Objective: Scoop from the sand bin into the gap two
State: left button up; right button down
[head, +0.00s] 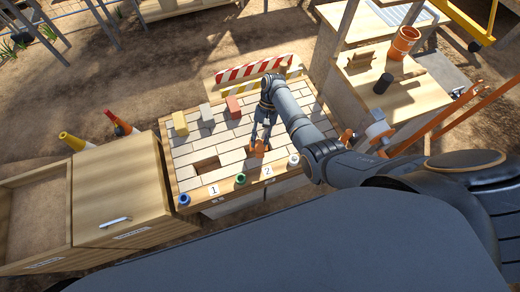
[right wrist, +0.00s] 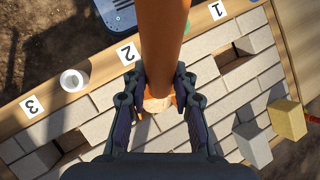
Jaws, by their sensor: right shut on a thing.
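My right gripper (head: 262,143) is shut on an orange scoop (head: 257,149), low over the paved table beside the label 2. In the right wrist view the gripper (right wrist: 160,88) grips the scoop's orange handle (right wrist: 162,35), and a pale sand-coloured patch (right wrist: 157,104) shows at its far end. The scoop and fingers cover the spot where gap two would be, so its filling cannot be told. A dark open gap (right wrist: 236,68) lies near label 1. The sand bin (head: 33,217) seems to be the open wooden box at far left. My left gripper is not in view.
Blue (head: 184,200), green (head: 240,179) and white (head: 294,160) round pieces line the table's front edge. Yellow (head: 180,123), grey (head: 206,111) and red (head: 234,106) blocks stand at the back. A striped barrier (head: 252,70) is behind. A side bench (head: 385,95) stands right.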

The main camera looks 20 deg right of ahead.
jog(key=w+g+b, duration=0.1)
jog(key=b, duration=0.1)
jog(key=w+b, duration=0.1)
jog(key=b, duration=0.2)
jog(key=w+d+g+b, duration=0.1)
jog(key=b, duration=0.1)
jog(key=shift+w+r+g+y, duration=0.25)
jog(key=shift+r+g+y, duration=0.05)
jog(key=shift+y, duration=0.1)
dwell(1.0)
notch_tip(320, 180, up, 7)
jog(key=t+h+p, duration=0.2)
jog(key=t+p, duration=0.5)
jog(key=p, duration=1.3)
jog(key=shift+n+t, duration=0.3)
jog(key=shift+n, duration=0.1)
